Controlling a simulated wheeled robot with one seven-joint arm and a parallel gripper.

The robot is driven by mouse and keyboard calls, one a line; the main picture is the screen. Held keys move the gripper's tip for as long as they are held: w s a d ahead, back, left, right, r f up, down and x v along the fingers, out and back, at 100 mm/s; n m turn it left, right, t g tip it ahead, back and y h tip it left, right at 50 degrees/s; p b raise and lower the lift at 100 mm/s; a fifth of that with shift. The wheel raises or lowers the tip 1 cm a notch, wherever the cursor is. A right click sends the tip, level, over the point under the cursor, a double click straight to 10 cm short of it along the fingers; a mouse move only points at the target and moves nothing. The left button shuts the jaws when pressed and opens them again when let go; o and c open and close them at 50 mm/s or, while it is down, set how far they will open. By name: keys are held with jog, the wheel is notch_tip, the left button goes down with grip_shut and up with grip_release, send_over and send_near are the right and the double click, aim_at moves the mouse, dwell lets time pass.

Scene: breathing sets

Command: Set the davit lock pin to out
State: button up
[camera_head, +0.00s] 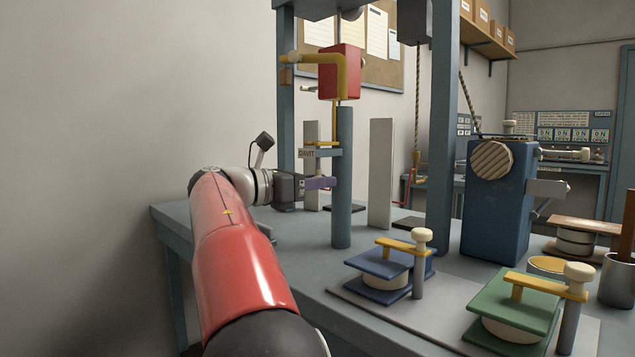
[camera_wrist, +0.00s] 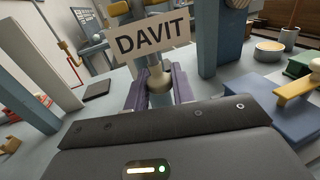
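The davit post (camera_head: 344,190) is a blue-grey upright on the table, with a small DAVIT sign (camera_head: 307,153) beside it. In the wrist view the DAVIT sign (camera_wrist: 153,37) is large, and a pale round knob (camera_wrist: 158,78) shows just below it; I take this knob to be the lock pin's handle. My gripper (camera_head: 322,183) is at the post, below the sign. Its purple fingers in the wrist view (camera_wrist: 159,90) lie on either side of the knob. I cannot tell whether they press on it. The pin's shaft is hidden.
A red block (camera_head: 341,72) with a yellow arm sits above the post. A blue box (camera_head: 497,205) stands to the right. Blue (camera_head: 384,265) and green (camera_head: 517,305) clamp-topped pads are at the front right. A grey upright plate (camera_head: 380,172) stands behind.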

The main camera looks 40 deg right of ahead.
grip_shut()
jog(key=shift+f, duration=1.1)
jog(key=o, duration=0.5)
grip_release()
jog(key=shift+o, duration=0.2)
jog(key=w+a, duration=0.1)
jog(key=a, duration=0.6)
jog(key=shift+w+a, duration=0.25)
jog(key=shift+a, duration=0.1)
